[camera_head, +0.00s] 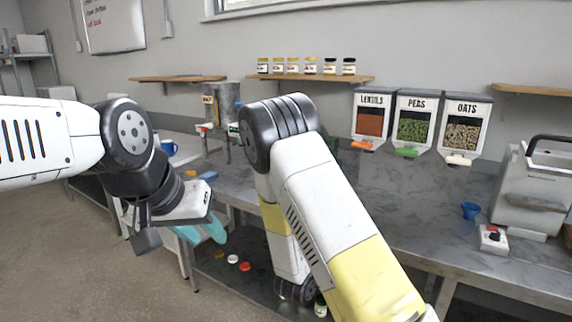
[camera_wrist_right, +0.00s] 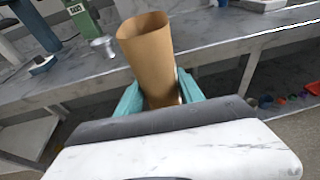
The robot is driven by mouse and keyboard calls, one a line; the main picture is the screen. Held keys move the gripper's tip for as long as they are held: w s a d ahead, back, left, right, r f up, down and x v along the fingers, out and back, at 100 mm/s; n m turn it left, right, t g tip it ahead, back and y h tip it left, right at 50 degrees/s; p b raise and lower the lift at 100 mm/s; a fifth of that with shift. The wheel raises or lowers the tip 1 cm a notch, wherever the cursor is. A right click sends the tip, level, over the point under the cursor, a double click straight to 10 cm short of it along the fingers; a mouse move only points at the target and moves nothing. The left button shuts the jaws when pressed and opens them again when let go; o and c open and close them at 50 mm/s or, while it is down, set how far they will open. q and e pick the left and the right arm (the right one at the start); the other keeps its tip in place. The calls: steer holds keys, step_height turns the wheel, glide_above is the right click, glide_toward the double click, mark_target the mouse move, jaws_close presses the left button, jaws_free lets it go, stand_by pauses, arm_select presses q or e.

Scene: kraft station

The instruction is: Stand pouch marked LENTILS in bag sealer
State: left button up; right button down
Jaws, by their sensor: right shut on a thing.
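In the right wrist view, a brown kraft pouch (camera_wrist_right: 147,52) stands upright with its mouth open at the top. My right gripper (camera_wrist_right: 158,96) is shut on its lower part, a teal finger on each side. No marking shows on the side I see, so I cannot read LENTILS on it. In the head view the right gripper and pouch are hidden behind my right arm. My left gripper (camera_head: 201,233) hangs at the left with teal fingers apart and nothing between them. A grey machine with a dark handle (camera_head: 532,190), possibly the bag sealer, stands at the right of the bench.
The steel bench (camera_head: 410,205) is largely clear in its middle. A blue funnel (camera_head: 470,210) and a small white box with a red knob (camera_head: 493,238) stand near the machine. Wall dispensers read LENTILS (camera_head: 370,118), PEAS (camera_head: 414,120) and OATS (camera_head: 463,125). Jars line a shelf (camera_head: 362,79).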

steer(key=shift+s+a+f+n+t+y, duration=0.15)
steer(key=shift+n+t+y, duration=0.15)
steer(key=shift+y, duration=0.2)
steer(key=shift+s+a+f+n+t+y, duration=0.1)
steer(key=shift+n+t+y, duration=0.1)
steer(key=shift+n+y, duration=0.25)
steer(key=shift+a, duration=0.1)
